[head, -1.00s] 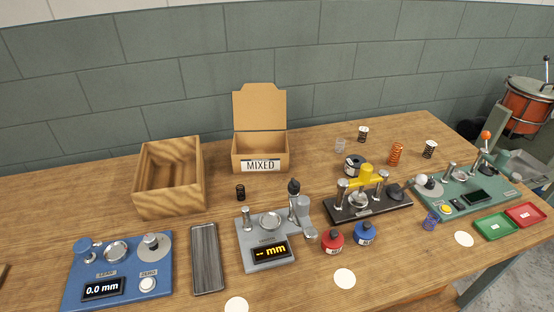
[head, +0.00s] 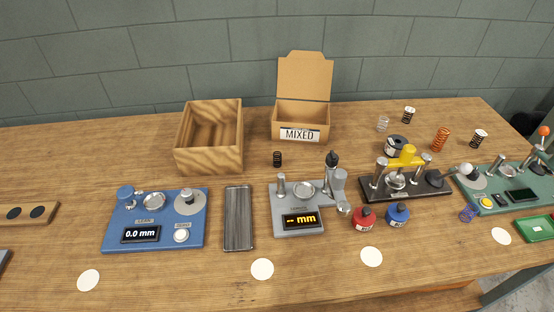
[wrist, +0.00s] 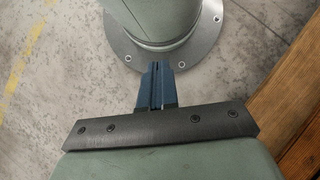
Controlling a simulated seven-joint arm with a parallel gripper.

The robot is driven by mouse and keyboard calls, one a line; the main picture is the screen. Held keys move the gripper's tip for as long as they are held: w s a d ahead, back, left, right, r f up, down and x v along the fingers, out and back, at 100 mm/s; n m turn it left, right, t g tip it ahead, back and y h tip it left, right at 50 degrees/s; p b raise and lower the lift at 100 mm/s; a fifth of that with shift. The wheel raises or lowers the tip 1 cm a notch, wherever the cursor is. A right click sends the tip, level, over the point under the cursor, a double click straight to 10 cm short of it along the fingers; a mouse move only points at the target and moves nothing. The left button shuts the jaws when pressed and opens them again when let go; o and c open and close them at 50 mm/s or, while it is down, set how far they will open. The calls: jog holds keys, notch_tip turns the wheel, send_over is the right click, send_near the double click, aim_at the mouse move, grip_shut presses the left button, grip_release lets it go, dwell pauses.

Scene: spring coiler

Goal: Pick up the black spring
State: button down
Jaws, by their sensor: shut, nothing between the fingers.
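A small all-black spring (head: 277,159) stands upright on the wooden table in the head view, in front of the MIXED box and right of the wooden box. Two other dark springs with pale parts stand at the right, one at the back (head: 409,114) and one farther right (head: 479,137). My gripper (wrist: 157,68) shows only in the wrist view. Its blue fingers are together and empty, above a grey floor and a round metal flange, away from the springs.
The open wooden box (head: 209,160) and MIXED carton (head: 301,120) stand behind the black spring. The grey device (head: 297,232), blue gauge (head: 153,215) and dark tray (head: 239,218) lie in front. Orange (head: 441,139) and blue (head: 468,214) springs stand right. The left back table is clear.

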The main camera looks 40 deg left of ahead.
jog(key=c, duration=0.8)
grip_release()
